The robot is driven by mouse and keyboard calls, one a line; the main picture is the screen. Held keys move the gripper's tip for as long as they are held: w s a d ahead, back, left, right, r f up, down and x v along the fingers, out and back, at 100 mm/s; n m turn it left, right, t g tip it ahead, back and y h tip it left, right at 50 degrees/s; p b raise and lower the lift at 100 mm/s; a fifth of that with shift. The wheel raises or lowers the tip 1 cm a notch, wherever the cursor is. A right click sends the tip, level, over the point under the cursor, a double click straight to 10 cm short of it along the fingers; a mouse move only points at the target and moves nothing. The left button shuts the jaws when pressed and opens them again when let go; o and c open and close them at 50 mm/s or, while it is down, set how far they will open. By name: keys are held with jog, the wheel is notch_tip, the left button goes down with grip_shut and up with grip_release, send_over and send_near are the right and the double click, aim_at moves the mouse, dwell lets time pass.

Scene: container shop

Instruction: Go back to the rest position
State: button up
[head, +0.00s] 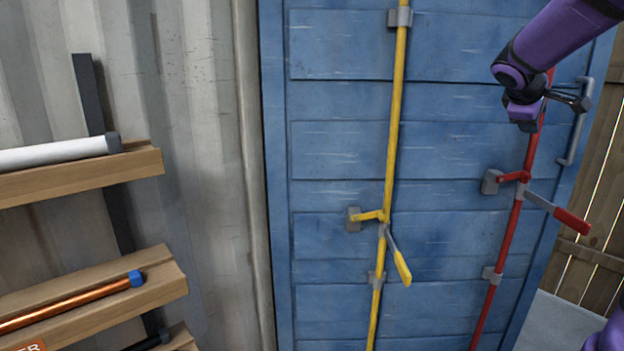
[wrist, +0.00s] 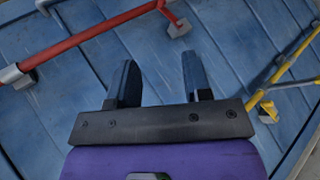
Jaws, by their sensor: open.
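My gripper (wrist: 160,76) is open and empty, its two dark fingers apart in front of the blue door in the wrist view. In the head view my gripper (head: 570,100) is at the upper right, in front of the upper red rod, with no visible hold on anything. The blue container door (head: 340,150) fills the middle. Its red rod (head: 508,235) has a lever with a red grip (head: 572,220) pointing down to the right. Its yellow rod (head: 396,120) has a lever with a yellow grip (head: 402,268) hanging steeply downward.
A grey door handle (head: 577,130) is at the door's right edge, close to my gripper. Wooden shelves (head: 85,175) with a white tube (head: 60,152) and a copper pipe (head: 70,302) stand at the left. A wooden fence (head: 600,200) is at the far right.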

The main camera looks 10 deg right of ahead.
jog(key=s+a+f+m+y, duration=0.1)
jog(key=s+a+f+y, duration=0.2)
jog(key=s+a, duration=0.4)
jog(key=s+a+f+m+t+y, duration=0.1)
jog(key=s+a, duration=0.7)
jog(key=a, duration=0.8)
jog(key=s+a+f+m+y, duration=0.2)
jog(key=s+a+f+y, duration=0.3)
jog(key=s+a, duration=0.3)
jog(key=a, duration=0.3)
jog(key=shift+a+f+m+y, duration=0.25)
jog(key=shift+f+m+y, duration=0.05)
jog(key=shift+m+y, duration=0.1)
